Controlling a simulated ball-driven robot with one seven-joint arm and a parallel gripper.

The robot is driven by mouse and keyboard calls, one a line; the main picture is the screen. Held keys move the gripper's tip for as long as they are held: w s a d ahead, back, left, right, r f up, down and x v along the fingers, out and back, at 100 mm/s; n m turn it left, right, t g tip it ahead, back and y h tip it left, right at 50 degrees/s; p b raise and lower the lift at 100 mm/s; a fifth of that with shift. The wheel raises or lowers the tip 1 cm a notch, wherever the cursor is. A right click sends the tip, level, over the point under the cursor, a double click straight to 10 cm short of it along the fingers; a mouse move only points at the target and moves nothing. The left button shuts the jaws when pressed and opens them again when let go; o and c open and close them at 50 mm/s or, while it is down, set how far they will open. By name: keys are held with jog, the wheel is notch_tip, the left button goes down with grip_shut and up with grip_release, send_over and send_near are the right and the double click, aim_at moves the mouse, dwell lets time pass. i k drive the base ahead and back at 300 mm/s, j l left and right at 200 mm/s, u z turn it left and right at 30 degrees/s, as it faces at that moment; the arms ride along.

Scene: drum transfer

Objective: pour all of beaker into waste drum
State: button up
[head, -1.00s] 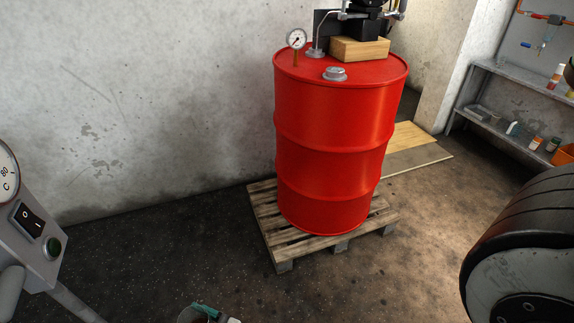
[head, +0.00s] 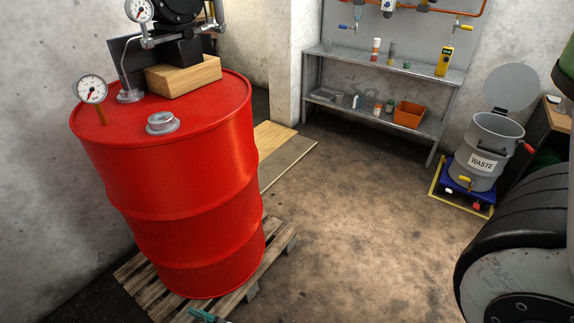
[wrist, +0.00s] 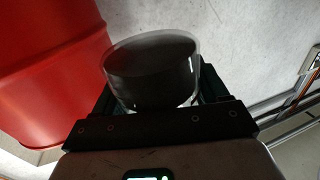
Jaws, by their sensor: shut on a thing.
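The clear glass beaker (wrist: 152,65) fills the middle of the wrist view, with a dark look inside; I cannot tell its contents or level. My gripper (wrist: 155,92) is shut on it, a dark green finger on each side. In the head view only a teal bit of my gripper (head: 203,316) shows at the bottom edge, and the beaker is hidden. The waste drum (head: 480,150) is a grey open-topped drum with a WASTE label, at the far right. Its round lid (head: 510,87) stands raised behind the opening. My gripper is well apart from it.
A big red drum (head: 185,190) with a gauge and bung stands on a wooden pallet (head: 262,270) at left. The waste drum stands on a blue base (head: 470,192) inside a yellow frame. A metal shelf (head: 385,62) is at the back wall. The floor between is clear.

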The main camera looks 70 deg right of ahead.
aim_at(489, 142)
jog(key=l+z, duration=0.1)
jog(key=z, duration=0.25)
jog(key=l+z, duration=0.15)
jog(key=z, duration=0.2)
jog(key=k+l+z, duration=0.1)
jog(key=z, duration=0.3)
jog(key=l+z, duration=0.45)
jog(key=i+l+z, duration=0.15)
jog(key=l+z, duration=0.3)
jog(key=i+l+z, duration=0.35)
jog(key=l, duration=0.15)
jog(key=i+l+z, duration=0.2)
jog(key=l+z, duration=0.15)
jog(key=i+l+z, duration=0.1)
jog(key=i+l, duration=0.3)
jog(key=l, duration=0.15)
jog(key=i+l, duration=0.45)
jog(key=k+l+z, duration=0.05)
jog(key=l, duration=0.05)
